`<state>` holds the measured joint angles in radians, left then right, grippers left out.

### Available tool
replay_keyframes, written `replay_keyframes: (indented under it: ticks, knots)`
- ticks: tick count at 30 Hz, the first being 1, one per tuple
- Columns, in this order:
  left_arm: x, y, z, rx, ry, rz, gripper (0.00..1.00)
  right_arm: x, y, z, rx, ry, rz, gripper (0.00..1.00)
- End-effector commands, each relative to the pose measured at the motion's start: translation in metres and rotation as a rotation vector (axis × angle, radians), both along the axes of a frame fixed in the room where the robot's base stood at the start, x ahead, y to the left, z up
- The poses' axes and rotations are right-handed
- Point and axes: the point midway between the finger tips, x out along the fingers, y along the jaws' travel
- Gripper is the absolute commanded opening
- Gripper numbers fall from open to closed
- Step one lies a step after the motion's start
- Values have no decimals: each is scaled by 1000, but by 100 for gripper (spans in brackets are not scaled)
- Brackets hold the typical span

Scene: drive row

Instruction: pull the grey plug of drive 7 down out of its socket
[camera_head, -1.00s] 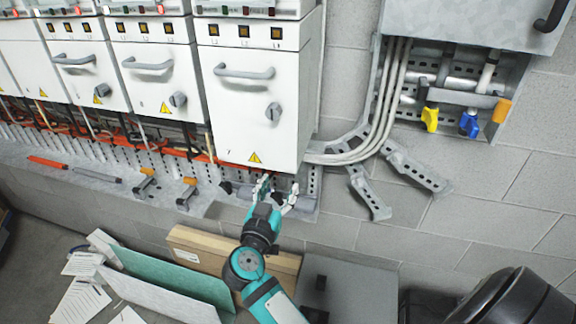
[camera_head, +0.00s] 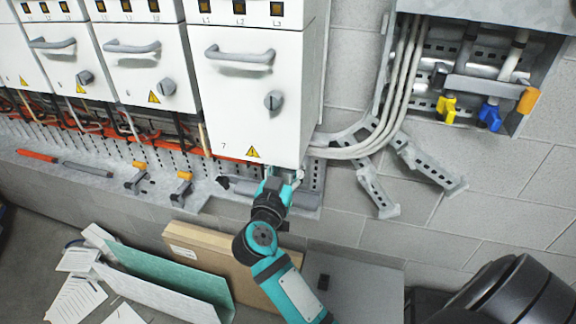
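The drive marked 7 (camera_head: 250,95) is the large white cabinet at the right end of the row, with a grey handle, a grey knob and a yellow warning sign. My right gripper (camera_head: 283,174) is just under its bottom front edge, pointing up. Its fingers look spread apart, one on the left and a pale one on the right; their tips are partly hidden. I cannot make out the grey plug or its socket; the cabinet's lower edge and my gripper cover that place. My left gripper is not in view.
A ledge (camera_head: 90,185) below the row holds a red-and-grey tool (camera_head: 65,163), orange-topped clamps (camera_head: 184,186) and a grey bar (camera_head: 240,187). Cables (camera_head: 350,151) bend in right of drive 7. A cardboard box (camera_head: 215,255) and binders stand below. A black rounded object (camera_head: 510,295) fills the lower right.

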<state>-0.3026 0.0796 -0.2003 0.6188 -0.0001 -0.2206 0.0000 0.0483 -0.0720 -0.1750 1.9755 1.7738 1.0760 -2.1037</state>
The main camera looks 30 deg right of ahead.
Motion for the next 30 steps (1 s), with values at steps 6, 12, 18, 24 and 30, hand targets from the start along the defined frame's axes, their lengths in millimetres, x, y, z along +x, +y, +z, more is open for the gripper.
replay_keyframes:
  ticks: [6,12,18,24,30]
  knots:
    - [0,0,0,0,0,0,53,0,0,0,1,1,0,1]
    - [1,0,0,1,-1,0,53,0,0,0,1,1,0,0]
    - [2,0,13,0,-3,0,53,0,0,-17,-2,9,-1,0]
    - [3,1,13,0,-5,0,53,0,0,-26,2,3,0,0]
    - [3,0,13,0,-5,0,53,0,0,-26,2,3,0,44]
